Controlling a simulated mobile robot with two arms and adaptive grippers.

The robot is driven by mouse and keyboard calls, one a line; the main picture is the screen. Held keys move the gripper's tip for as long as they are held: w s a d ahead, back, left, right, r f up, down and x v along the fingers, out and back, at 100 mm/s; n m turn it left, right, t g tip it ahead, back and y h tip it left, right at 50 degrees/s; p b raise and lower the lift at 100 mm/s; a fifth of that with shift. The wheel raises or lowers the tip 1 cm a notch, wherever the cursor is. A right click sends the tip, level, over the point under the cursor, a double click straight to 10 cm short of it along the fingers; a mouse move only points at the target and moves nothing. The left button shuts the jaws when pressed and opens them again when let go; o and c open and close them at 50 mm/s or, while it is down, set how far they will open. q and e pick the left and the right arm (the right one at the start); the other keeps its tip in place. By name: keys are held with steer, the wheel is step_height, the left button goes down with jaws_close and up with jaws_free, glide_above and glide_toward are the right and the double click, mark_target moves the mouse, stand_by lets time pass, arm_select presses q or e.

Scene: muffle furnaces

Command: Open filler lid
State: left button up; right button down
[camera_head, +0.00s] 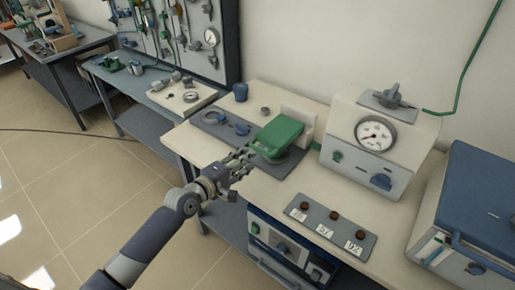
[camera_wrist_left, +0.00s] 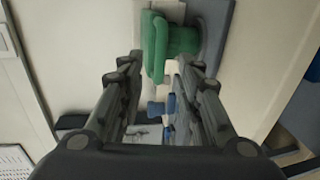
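A green lid-like part (camera_head: 278,134), which I take to be the filler lid, lies over a round base on a grey mat (camera_head: 290,178) on the workbench. A cream block (camera_head: 298,114) stands behind it. My left gripper (camera_head: 246,160) is close to the near-left side of the green part; I cannot tell whether they touch in the head view. In the left wrist view the gripper's two fingers (camera_wrist_left: 160,85) are apart with nothing held between them, and the green part (camera_wrist_left: 158,48) shows beyond the fingertips. My right gripper is not in view.
Blue clamp-like parts (camera_head: 240,129) lie on the mat left of the green part. A gauge box (camera_head: 374,140) stands to the right, with a label panel (camera_head: 331,230) in front and a blue-topped furnace (camera_head: 475,210) farther right.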

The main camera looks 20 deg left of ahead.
mark_target(258, 151)
arm_select(q)
steer(key=x, duration=0.8)
steer(key=shift+w, duration=0.2)
jaws_close()
